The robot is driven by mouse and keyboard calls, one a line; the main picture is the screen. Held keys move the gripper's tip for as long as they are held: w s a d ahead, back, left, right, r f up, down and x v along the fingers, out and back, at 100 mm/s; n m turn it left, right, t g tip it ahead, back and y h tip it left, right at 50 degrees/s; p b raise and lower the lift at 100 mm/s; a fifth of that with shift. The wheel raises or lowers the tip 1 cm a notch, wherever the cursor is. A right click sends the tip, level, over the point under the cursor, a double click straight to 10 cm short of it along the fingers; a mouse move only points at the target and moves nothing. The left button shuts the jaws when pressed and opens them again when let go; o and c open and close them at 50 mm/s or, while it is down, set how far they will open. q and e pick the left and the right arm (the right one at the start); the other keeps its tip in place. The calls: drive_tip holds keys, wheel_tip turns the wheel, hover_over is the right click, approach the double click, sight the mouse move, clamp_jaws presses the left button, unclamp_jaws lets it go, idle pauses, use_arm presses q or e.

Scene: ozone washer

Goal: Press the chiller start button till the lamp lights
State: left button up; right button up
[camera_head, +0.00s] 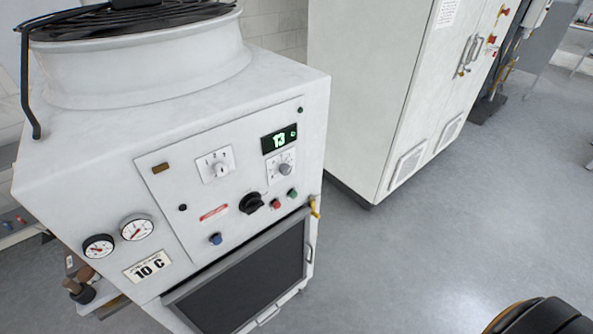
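The white chiller (105,215) fills the left side of the head view, with its control panel facing me. Low on the panel are a green button (292,194), a red button (276,203), a black rotary switch (251,203) and a blue button (215,239). A small dark green lamp or button (300,109) is at the panel's upper right and looks unlit. An amber rectangular piece (160,168) is at the upper left; I cannot tell if it is a lamp. The green display (279,139) reads 13. Neither gripper is in view.
Two gauges (118,236) and a "10 C" label (148,266) are left of the panel. A dark grille (245,285) lies below it. A yellow fitting (314,207) sticks out at the right edge. A tall white cabinet (370,90) stands behind; grey floor (430,240) is clear at right.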

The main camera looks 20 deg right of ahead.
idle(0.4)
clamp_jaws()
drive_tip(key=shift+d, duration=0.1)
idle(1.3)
